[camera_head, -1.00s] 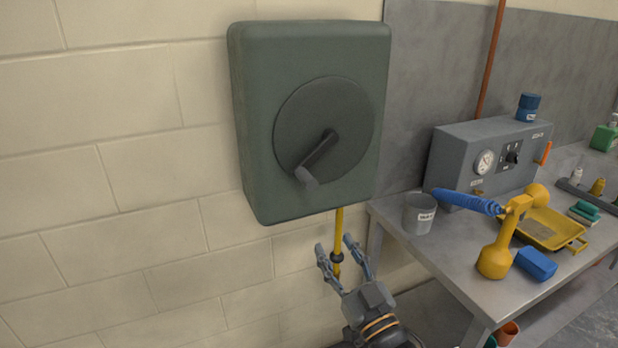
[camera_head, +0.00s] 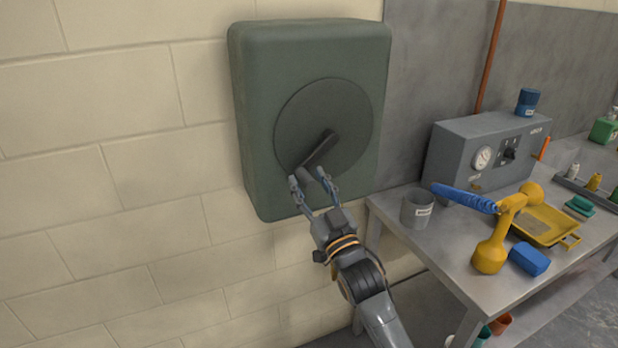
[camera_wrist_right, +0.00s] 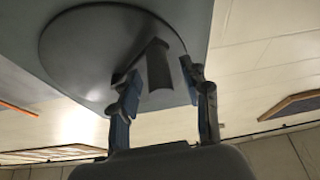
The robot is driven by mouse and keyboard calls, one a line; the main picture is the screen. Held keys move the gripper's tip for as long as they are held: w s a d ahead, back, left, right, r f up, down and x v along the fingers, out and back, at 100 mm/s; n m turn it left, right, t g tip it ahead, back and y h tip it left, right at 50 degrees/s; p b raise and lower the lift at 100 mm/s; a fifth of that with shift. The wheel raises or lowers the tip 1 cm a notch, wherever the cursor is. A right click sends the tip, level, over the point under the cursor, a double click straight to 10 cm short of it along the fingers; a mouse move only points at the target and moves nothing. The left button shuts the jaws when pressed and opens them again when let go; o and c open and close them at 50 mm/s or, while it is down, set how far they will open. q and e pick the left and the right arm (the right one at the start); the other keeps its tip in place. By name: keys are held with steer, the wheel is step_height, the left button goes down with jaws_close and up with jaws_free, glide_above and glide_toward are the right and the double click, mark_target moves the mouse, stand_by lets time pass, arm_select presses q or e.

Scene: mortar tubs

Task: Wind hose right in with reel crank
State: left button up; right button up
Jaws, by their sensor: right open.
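The green hose reel (camera_head: 255,120) is mounted on the block wall, with a round dark disc on its front. The grey crank (camera_head: 320,150) on the disc points down and to the left. My right gripper (camera_head: 312,184) is open at the crank's lower end, with one finger on each side of the crank handle. In the right wrist view the crank handle (camera_wrist_right: 157,70) stands between the two open fingers (camera_wrist_right: 158,88); I cannot tell whether either touches it. My left gripper is not in view.
A grey workbench (camera_head: 450,250) stands to the right of the reel. It holds a grey cup (camera_head: 417,209), a gauge box (camera_head: 470,150), a yellow tool with a blue handle (camera_head: 490,255), a blue block (camera_head: 530,260) and a yellow tray (camera_head: 548,226). The wall left of the reel is clear.

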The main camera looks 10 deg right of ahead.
steer(key=shift+w+r, duration=0.1)
steer(key=shift+w, duration=0.1)
jaws_close()
stand_by(0.3)
steer(key=shift+a+r+m, duration=0.1)
steer(key=shift+r+m, duration=0.1)
steer(key=shift+m, duration=0.3)
